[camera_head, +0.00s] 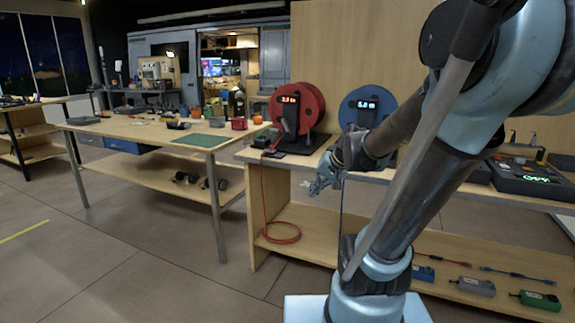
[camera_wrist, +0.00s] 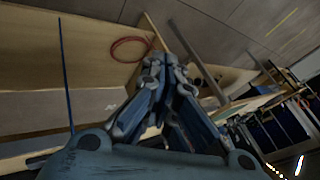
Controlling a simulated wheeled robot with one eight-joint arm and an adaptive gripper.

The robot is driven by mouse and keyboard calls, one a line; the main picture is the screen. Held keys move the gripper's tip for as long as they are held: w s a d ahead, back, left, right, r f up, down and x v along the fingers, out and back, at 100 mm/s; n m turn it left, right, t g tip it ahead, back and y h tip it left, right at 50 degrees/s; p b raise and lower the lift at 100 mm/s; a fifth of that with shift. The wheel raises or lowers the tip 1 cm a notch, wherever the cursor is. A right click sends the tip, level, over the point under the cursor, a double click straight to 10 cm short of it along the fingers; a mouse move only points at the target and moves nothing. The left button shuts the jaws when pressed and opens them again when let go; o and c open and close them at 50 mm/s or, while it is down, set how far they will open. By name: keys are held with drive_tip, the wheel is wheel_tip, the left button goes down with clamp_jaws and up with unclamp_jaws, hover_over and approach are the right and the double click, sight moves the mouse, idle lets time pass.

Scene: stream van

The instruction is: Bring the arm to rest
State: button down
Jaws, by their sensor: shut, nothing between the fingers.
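My arm fills the right side of the head view and bends down toward the bench. My gripper (camera_head: 322,181) is at the end of the arm, in front of the bench's front edge and near the blue cable reel. In the wrist view my gripper (camera_wrist: 172,62) shows with its fingers together and nothing between them. It holds nothing and appears clear of the furniture.
The bench (camera_head: 256,158) carries a red cable reel (camera_head: 298,108) and a blue cable reel (camera_head: 367,104). A red cable (camera_head: 279,233) lies coiled on its lower shelf. A table (camera_head: 140,130) stands to the left. Open floor (camera_head: 110,270) lies at front left.

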drive_tip(key=s+d+f+n+g+h, duration=0.1)
drive_tip(key=s+d+f+h, duration=0.1)
drive_tip(key=s+d, duration=0.3)
drive_tip(key=s+d+f+n+g+h, duration=0.1)
drive_tip(key=s+d+f+g+h, duration=0.1)
drive_tip(key=s, duration=1)
wheel_tip(320, 180, down, 3)
drive_tip(key=d+h, duration=0.1)
drive_tip(key=d, duration=0.1)
drive_tip(key=shift+s+d, duration=0.2)
drive_tip(key=shift+d, duration=0.2)
drive_tip(key=shift+d, duration=0.1)
